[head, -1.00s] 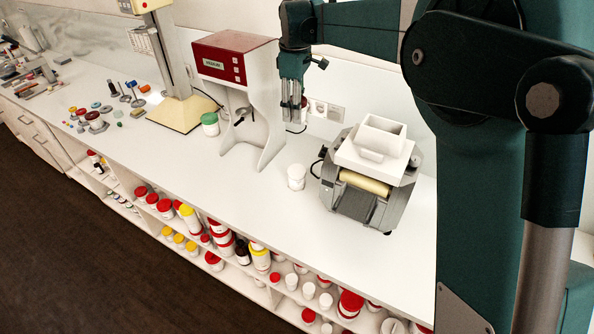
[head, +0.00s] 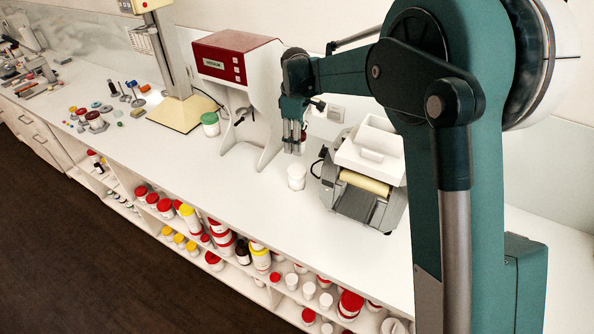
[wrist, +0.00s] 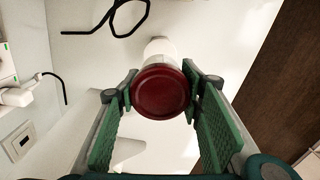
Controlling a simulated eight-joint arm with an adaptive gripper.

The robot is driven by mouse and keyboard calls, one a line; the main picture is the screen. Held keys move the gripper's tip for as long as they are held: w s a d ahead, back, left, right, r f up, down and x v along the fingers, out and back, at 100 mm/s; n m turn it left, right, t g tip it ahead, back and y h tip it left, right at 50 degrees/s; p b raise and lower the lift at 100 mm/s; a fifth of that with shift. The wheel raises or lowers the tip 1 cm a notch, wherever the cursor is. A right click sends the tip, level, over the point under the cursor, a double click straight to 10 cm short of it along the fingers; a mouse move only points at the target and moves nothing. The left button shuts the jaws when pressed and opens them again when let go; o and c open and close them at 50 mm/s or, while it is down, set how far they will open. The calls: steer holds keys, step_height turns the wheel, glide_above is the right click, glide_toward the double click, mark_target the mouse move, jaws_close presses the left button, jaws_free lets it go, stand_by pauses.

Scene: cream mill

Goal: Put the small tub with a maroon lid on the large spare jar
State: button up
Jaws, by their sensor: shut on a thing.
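The small tub with a maroon lid (wrist: 161,92) is between the two green finger pads of my gripper (wrist: 160,84) in the wrist view, lid facing the camera. My gripper (head: 293,148) is shut on it. In the head view the tub is mostly hidden by the fingers. A white jar (head: 297,177), which looks like the large spare jar, stands upright on the counter, just in front of and below my gripper. A white jar top (wrist: 160,46) shows beyond the lid in the wrist view. I cannot tell the exact gap between tub and jar.
A grey machine with a white hopper (head: 371,150) stands close on the right. A red and white machine (head: 238,85) stands on the left, with a green-lidded jar (head: 210,124) beside it. The counter (head: 240,190) in front is clear. Shelves below hold several jars.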

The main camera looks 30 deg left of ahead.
glide_above(296, 170)
steer(key=shift+f, duration=3.15)
steer(key=shift+f, duration=0.1)
steer(key=shift+f+p, duration=0.35)
steer(key=shift+f, duration=1.4)
steer(key=shift+f, duration=0.15)
steer(key=o, duration=0.9)
step_height(296, 170, up, 12)
steer(key=shift+r+b, duration=0.15)
steer(key=shift+b, duration=0.2)
